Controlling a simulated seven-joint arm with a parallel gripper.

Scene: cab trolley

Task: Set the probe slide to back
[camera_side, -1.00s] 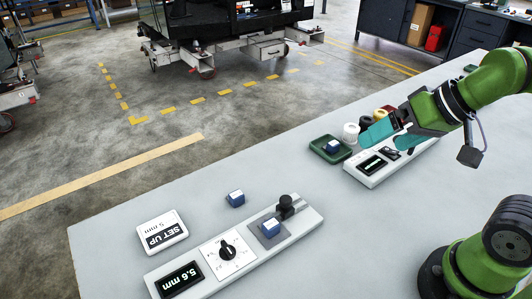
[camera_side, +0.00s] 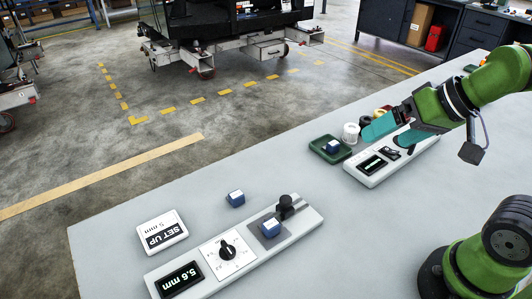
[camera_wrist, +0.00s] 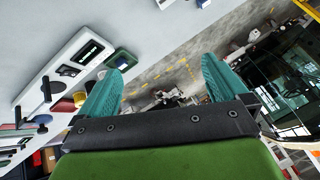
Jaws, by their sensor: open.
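The near white gauge panel (camera_side: 208,262) lies on the grey bench, with a display reading 5.6 mm (camera_side: 181,279) and a dial (camera_side: 228,248). At its right end a black knobbed post (camera_side: 286,204), which looks like the probe slide, stands beside a dark pad holding a blue block (camera_side: 271,228). My gripper (camera_side: 391,132) is open and empty, over the second white panel (camera_side: 372,175) farther right, well away from the post. In the wrist view my gripper (camera_wrist: 162,70) shows both teal fingers apart with nothing between them.
A white card reading SET UP 5 mm (camera_side: 162,232) and a loose blue block (camera_side: 236,198) lie behind the near panel. A green tray (camera_side: 318,146) with a blue block and a white roll (camera_side: 351,132) stand by the second panel. Bare bench separates the panels.

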